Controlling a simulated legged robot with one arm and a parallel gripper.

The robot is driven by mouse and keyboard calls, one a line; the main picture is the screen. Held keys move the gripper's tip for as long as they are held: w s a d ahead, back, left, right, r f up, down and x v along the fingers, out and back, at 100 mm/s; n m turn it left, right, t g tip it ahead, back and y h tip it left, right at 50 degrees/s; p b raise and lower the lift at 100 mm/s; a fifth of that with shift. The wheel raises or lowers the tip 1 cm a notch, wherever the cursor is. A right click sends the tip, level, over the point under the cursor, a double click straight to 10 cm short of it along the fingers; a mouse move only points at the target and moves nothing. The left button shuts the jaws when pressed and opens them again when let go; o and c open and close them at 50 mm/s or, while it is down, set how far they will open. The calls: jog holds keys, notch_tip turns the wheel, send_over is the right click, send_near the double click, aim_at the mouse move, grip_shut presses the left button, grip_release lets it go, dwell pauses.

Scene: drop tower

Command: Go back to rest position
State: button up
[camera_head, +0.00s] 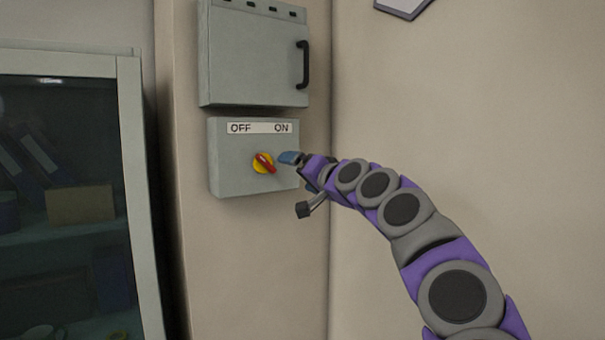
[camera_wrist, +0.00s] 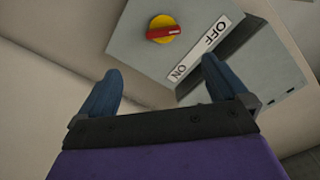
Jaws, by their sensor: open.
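My gripper (camera_head: 291,160) is at the end of my purple and grey arm, just right of a red rotary switch (camera_head: 265,163) on a yellow disc. In the wrist view my gripper (camera_wrist: 163,82) shows two blue fingertips spread apart with nothing between them. The red switch (camera_wrist: 163,33) lies beyond the fingers there, apart from them. The switch sits on a grey box (camera_head: 232,172) with a white OFF/ON label (camera_head: 259,128). Its red handle is tilted, with its lower end to the right in the head view.
A grey cabinet (camera_head: 250,55) with a black handle (camera_head: 303,64) is mounted above the switch box. A glass-fronted cabinet (camera_head: 130,170) with shelves stands at the left. A bare beige wall (camera_head: 480,100) fills the right. Part of a sign (camera_head: 403,6) shows at the top.

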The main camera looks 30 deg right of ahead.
jog(key=shift+s, duration=0.3)
dwell(0.4)
jog(key=s+a+f+n+g+y, duration=0.1)
jog(key=a+f+n+g+y, duration=0.15)
jog(key=a, duration=0.55)
jog(key=s+a+f+n+g+y, duration=0.1)
jog(key=a+f+n+y, duration=0.15)
jog(key=a, duration=0.55)
jog(key=s+a+f+n+g, duration=0.3)
jog(key=s+a+f+g, duration=0.3)
jog(key=a+f, duration=0.55)
jog(key=s+a+f+n+g+h, duration=0.1)
jog(key=s+a+f+g+h, duration=0.2)
jog(key=s+f, duration=0.95)
jog(key=s+d+f+g+h, duration=0.1)
jog(key=s+f+g, duration=0.2)
jog(key=s+f, duration=0.4)
jog(key=s+d+f+g+h, duration=0.1)
jog(key=s+f+g, duration=0.3)
jog(key=s+f, duration=0.4)
jog(key=s+d, duration=0.1)
jog(key=s, duration=0.6)
jog(key=shift+d, duration=0.25)
jog(key=shift+w, duration=0.1)
